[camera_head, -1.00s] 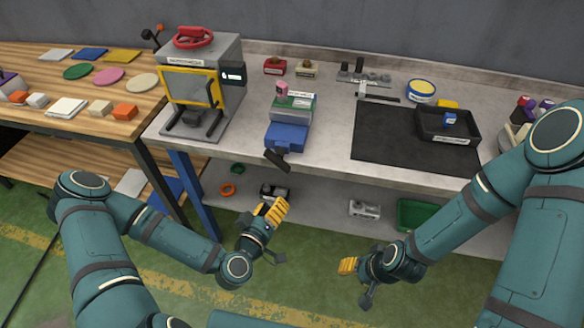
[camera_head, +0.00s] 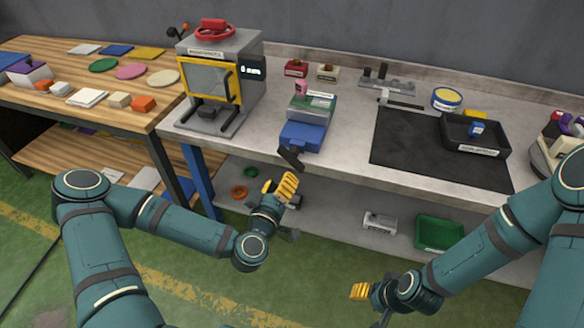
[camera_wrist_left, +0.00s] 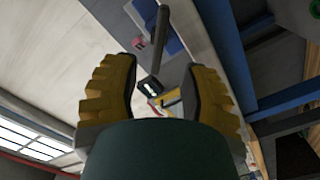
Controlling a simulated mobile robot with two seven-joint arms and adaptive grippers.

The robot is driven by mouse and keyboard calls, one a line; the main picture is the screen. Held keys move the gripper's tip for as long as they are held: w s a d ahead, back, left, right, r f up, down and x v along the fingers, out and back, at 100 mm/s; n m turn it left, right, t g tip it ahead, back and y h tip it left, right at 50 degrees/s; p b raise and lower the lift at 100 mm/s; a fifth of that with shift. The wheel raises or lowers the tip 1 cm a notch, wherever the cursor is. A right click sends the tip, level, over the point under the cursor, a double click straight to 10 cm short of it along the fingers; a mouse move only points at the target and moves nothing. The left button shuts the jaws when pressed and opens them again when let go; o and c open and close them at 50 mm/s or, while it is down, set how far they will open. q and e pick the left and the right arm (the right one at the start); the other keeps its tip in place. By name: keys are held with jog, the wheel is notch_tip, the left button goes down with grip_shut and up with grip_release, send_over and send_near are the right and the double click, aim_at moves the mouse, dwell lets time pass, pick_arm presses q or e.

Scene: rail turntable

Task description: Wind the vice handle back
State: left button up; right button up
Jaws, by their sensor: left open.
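The blue vice (camera_head: 303,134) sits at the front edge of the grey workbench, with a green and grey upper part. Its dark handle (camera_head: 291,157) sticks out over the bench edge. My left gripper (camera_head: 281,187) is just below and in front of the handle, apart from it. In the left wrist view, the two yellow-padded fingers (camera_wrist_left: 155,80) are open with nothing held. The dark handle bar (camera_wrist_left: 162,38) shows beyond and between them, with blue of the vice behind. My right gripper (camera_head: 361,292) hangs low in front of the bench; its jaw gap cannot be made out.
A machine (camera_head: 222,82) with a yellow-framed door and red wheel stands left of the vice. A black mat (camera_head: 415,150) and black tray (camera_head: 475,148) lie to the right. The lower shelf holds a green bin (camera_head: 438,233). Open floor lies in front.

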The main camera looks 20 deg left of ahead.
aim_at(290, 163)
pick_arm(q)
jog(key=w, duration=0.4)
jog(key=w+b, duration=0.1)
jog(key=w, duration=0.3)
jog(key=shift+w+d, duration=0.2)
jog(key=shift+w, duration=0.15)
grip_shut()
